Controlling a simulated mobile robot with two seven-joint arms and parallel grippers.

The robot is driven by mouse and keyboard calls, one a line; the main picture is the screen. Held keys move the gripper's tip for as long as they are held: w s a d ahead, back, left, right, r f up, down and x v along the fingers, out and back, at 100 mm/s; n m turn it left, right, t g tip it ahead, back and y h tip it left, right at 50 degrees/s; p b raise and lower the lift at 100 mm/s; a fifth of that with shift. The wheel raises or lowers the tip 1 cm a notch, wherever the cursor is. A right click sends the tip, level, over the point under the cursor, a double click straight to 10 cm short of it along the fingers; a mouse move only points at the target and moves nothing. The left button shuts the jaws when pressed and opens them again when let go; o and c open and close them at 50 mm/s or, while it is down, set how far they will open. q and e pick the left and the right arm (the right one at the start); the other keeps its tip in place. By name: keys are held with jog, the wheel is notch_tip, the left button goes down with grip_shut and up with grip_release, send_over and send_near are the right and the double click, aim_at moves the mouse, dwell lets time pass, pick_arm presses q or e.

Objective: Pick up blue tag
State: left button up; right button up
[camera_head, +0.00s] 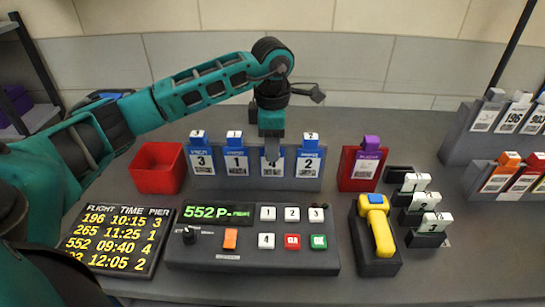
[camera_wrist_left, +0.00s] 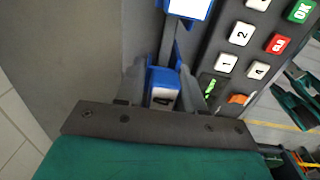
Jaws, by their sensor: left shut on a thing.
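My left gripper (camera_head: 271,150) points down at the grey tag rack (camera_head: 310,184). It is shut on the top of the blue tag marked 4 (camera_head: 272,168), and its fingers partly hide it. The tag's blue and white top shows between the fingers in the left wrist view (camera_wrist_left: 163,88). It stands upright at about the same height as its neighbours. Blue tags marked 3 (camera_head: 201,160), 1 (camera_head: 236,161) and 2 (camera_head: 309,161) stand in the same rack.
A red bin (camera_head: 158,168) stands left of the rack, and a red holder with a purple-topped tag (camera_head: 368,161) stands right. In front are a button console (camera_head: 252,258), a flight board (camera_head: 117,238) and a yellow scanner (camera_head: 381,232). More tag racks (camera_head: 466,148) stand far right.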

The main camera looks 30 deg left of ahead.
pick_arm(q)
jog(key=shift+c, duration=0.3)
jog(key=shift+r, duration=0.1)
notch_tip(320, 180, up, 7)
jog(key=shift+s+d+r, duration=0.15)
jog(key=s+d+b, duration=0.1)
jog(key=s+d, duration=0.6)
jog(key=s, duration=0.5)
jog(key=shift+d+f, duration=0.15)
jog(key=shift+f, duration=0.1)
jog(key=shift+r, duration=0.1)
notch_tip(320, 180, up, 6)
jog(key=p, duration=0.4)
jog(key=shift+r+p, duration=0.15)
jog(key=shift+p, duration=0.15)
